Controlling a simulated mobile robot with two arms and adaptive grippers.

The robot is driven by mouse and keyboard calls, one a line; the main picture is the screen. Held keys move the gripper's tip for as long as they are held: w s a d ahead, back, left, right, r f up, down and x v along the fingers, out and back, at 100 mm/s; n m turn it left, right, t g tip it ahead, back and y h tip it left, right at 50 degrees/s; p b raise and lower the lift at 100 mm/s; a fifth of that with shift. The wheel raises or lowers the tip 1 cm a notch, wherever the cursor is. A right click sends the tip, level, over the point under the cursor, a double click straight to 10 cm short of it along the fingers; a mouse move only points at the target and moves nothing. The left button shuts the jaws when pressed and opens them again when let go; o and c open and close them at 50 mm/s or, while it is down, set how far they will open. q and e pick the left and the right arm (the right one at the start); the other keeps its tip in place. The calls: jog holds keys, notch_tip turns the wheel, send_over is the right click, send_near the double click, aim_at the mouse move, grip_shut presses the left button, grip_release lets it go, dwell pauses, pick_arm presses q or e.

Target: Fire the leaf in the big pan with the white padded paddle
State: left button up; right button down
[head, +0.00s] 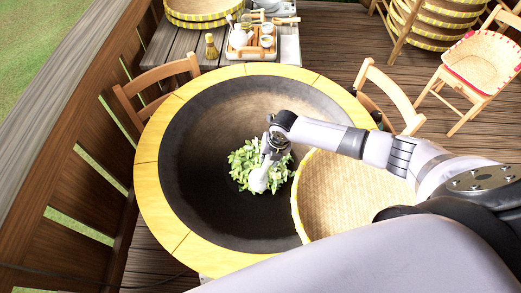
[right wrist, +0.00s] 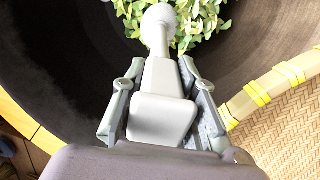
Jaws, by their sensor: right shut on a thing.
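The big dark pan (head: 200,200) sits in a round yellow wooden rim (head: 155,205). A heap of green leaf (head: 243,162) lies in the middle of the pan and also shows at the top of the right wrist view (right wrist: 205,20). My right gripper (head: 268,155) reaches in from the right, over the leaf. It is shut on the handle of the white padded paddle (right wrist: 163,100), whose rounded head (head: 259,180) is down at the leaf. My left gripper is not in view.
A round woven basket tray (head: 345,195) stands at the pan's right edge, partly under my right arm. Wooden chairs (head: 160,80) stand behind the rim. A tea tray (head: 250,45) and stacked baskets (head: 205,10) are at the back. The pan's left side is bare.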

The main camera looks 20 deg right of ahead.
jog(key=w+d+b, duration=0.3)
jog(key=w+b, duration=0.4)
jog(key=b, duration=0.1)
jog(key=w+d+b, duration=0.3)
jog(key=w+b, duration=0.5)
jog(key=s+d+p, duration=0.3)
jog(key=d+p, duration=0.1)
jog(key=d, duration=0.1)
jog(key=s+a+p, duration=0.2)
jog(key=s+p, duration=0.9)
jog(key=s, duration=0.1)
notch_tip(320, 180, up, 22)
jog(key=p, duration=0.1)
jog(key=shift+s+f, duration=0.15)
jog(key=shift+s, duration=0.05)
dwell(0.3)
dwell(0.5)
jog(key=c, duration=1.8)
grip_release()
grip_shut()
